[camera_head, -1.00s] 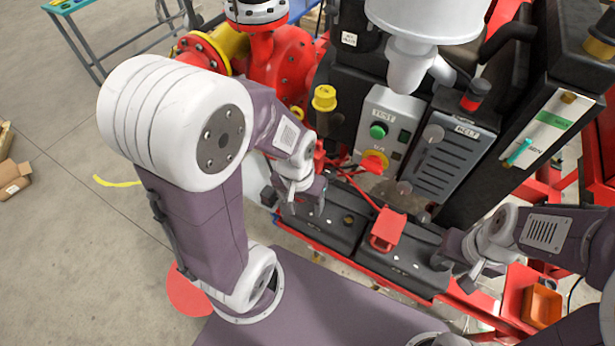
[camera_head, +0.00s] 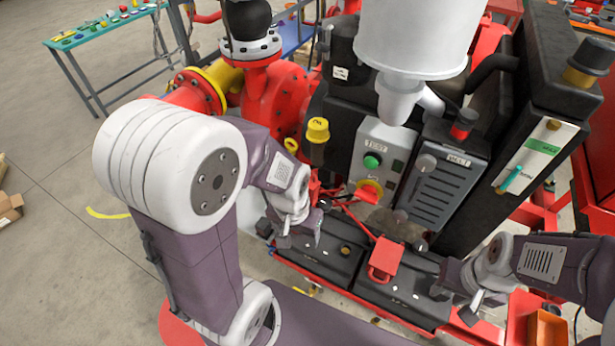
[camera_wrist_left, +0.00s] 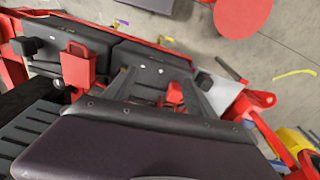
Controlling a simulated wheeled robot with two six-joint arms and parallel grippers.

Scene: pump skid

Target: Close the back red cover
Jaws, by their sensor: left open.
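Two black battery boxes lie side by side, a left one (camera_head: 325,262) and a right one (camera_head: 415,298). A red cover (camera_head: 384,258) stands up on the right box, and it also shows in the left wrist view (camera_wrist_left: 77,68). Another red part (camera_wrist_left: 175,93) shows between my left fingers in the wrist view; I cannot tell if it is the back cover, and my gripper mostly hides that spot in the head view. My left gripper (camera_head: 301,232) is open, over the far left end of the left box. My right gripper (camera_head: 455,300) is open and empty at the right box's right end.
A control panel (camera_head: 378,160) and a vented grey box (camera_head: 440,185) stand right behind the batteries. Red cables (camera_head: 345,205) run near my left gripper. A yellow-capped post (camera_head: 317,130) and red pump (camera_head: 275,105) stand behind it. An orange bin (camera_head: 546,328) is at lower right.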

